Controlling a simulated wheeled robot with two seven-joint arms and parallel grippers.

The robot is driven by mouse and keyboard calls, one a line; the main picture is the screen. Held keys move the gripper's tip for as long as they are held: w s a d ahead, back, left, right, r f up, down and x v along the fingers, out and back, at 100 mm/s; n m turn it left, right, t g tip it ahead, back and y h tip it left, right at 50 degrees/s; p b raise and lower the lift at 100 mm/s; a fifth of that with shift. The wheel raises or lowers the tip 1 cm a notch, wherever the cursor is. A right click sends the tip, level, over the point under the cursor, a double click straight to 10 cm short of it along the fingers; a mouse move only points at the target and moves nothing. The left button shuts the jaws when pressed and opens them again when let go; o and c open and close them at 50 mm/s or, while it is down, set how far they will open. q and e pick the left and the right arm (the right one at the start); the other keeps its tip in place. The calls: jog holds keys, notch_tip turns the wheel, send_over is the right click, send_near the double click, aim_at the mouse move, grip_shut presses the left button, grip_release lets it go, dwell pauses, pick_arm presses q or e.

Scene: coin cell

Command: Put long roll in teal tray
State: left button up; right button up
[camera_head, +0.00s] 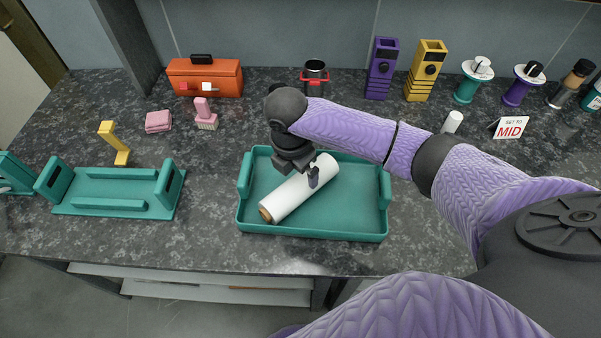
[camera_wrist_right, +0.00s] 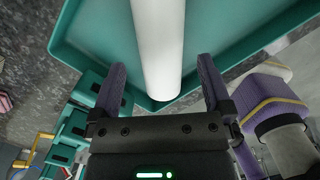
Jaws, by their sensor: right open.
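The long roll (camera_head: 295,192) is white with a brown core end. It lies at a slant inside the teal tray (camera_head: 350,236) in the head view, and the white roll (camera_wrist_right: 160,45) also shows in the right wrist view. My right gripper (camera_head: 313,177) is just above the roll's upper part. Its two fingers (camera_wrist_right: 165,85) are spread on either side of the roll in the wrist view, with gaps between. The right arm hides part of the tray's back rim. My left gripper is not seen.
A teal rack (camera_head: 118,205) stands left of the tray. An orange toolbox (camera_head: 205,78), a pink brush (camera_head: 205,115), a red-and-black holder (camera_head: 314,73) and purple and yellow towers (camera_head: 382,68) stand behind. A sign (camera_head: 510,127) stands at the right. Counter in front of the tray is clear.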

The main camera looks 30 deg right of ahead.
aim_at(295, 184)
pick_arm(q)
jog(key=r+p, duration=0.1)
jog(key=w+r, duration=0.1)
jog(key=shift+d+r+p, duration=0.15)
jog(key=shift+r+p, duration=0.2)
jog(key=shift+p, duration=0.05)
pick_arm(e)
notch_tip(295, 184, up, 6)
jog(key=shift+a+r, duration=0.25)
jog(key=shift+a, duration=0.1)
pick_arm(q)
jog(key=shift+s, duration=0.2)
pick_arm(e)
jog(key=shift+s, duration=0.1)
